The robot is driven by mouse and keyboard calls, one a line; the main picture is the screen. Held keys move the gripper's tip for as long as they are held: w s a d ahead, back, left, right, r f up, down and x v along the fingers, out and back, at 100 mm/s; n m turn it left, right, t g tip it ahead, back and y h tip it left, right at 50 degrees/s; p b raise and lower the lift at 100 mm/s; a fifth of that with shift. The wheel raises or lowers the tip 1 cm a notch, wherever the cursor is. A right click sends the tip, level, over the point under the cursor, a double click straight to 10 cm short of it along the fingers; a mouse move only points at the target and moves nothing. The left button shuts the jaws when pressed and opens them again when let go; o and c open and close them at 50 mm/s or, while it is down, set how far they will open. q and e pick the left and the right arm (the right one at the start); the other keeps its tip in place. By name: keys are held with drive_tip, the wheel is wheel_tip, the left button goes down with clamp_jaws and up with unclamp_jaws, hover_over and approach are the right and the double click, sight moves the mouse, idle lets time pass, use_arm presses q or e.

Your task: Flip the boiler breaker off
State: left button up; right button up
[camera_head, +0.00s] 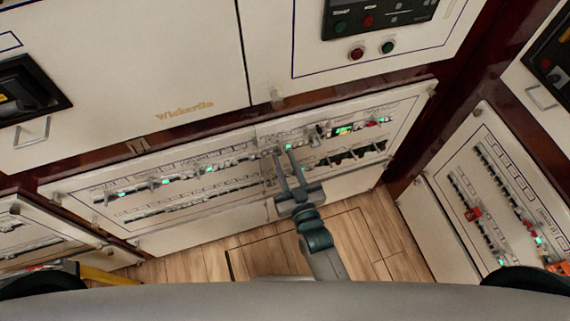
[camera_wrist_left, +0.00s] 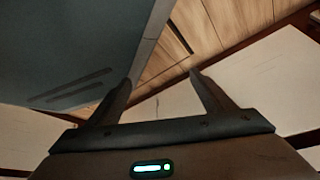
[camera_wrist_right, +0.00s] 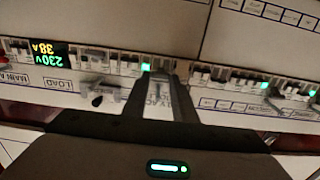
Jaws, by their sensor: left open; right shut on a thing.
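The breaker panel (camera_head: 225,205) is a long cream board on the low front wall, with two rows of small breakers and green lights. My right gripper (camera_head: 283,151) reaches its upper row, right of the middle. In the right wrist view its fingers (camera_wrist_right: 165,76) are close together at the row, beside a green light, shut on a breaker lever mostly hidden between the tips. I cannot read which label is the boiler's. My left gripper (camera_wrist_left: 162,80) is open and empty, over the floor and a cream panel.
A lit meter (camera_wrist_right: 47,55) reading 230 V and 38 A sits left of my right fingers. Other breakers (camera_wrist_right: 245,80) stand close on their right. Another breaker panel (camera_head: 490,200) is on the right wall. Wooden floor (camera_head: 370,235) is clear below.

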use_arm(q)
drive_tip(key=w+d+r+t+b, duration=0.3)
drive_tip(key=w+d, duration=0.1)
drive_tip(key=w, duration=0.5)
drive_tip(key=s+a+f+g+b, duration=0.5)
drive_tip(key=a+b, duration=0.1)
wheel_tip(320, 180, up, 20)
drive_tip(key=w+b, duration=0.1)
drive_tip(key=b, duration=0.7)
drive_tip(key=w+d+t+h+b, duration=0.2)
drive_tip(key=w+d+t+b, duration=0.2)
drive_tip(key=d, duration=0.4)
drive_tip(key=shift+w+d+r+t+b, duration=0.2)
drive_tip(key=shift+w+t+b, duration=0.1)
drive_tip(key=shift+w+b, duration=0.4)
use_arm(e)
drive_tip(key=shift+w+a+f+t+y, duration=0.15)
drive_tip(key=shift+f+t+y, duration=0.45)
drive_tip(key=shift+t, duration=0.75)
drive_tip(key=shift+w+d+f+t+y, duration=0.15)
drive_tip(key=shift+f+t+y, duration=0.1)
drive_tip(key=shift+f+t, duration=0.85)
drive_tip(key=shift+w+a+f+t+y, duration=0.15)
drive_tip(key=shift+f+t+y, duration=0.35)
drive_tip(key=shift+t, duration=1.05)
drive_tip(key=o, duration=1)
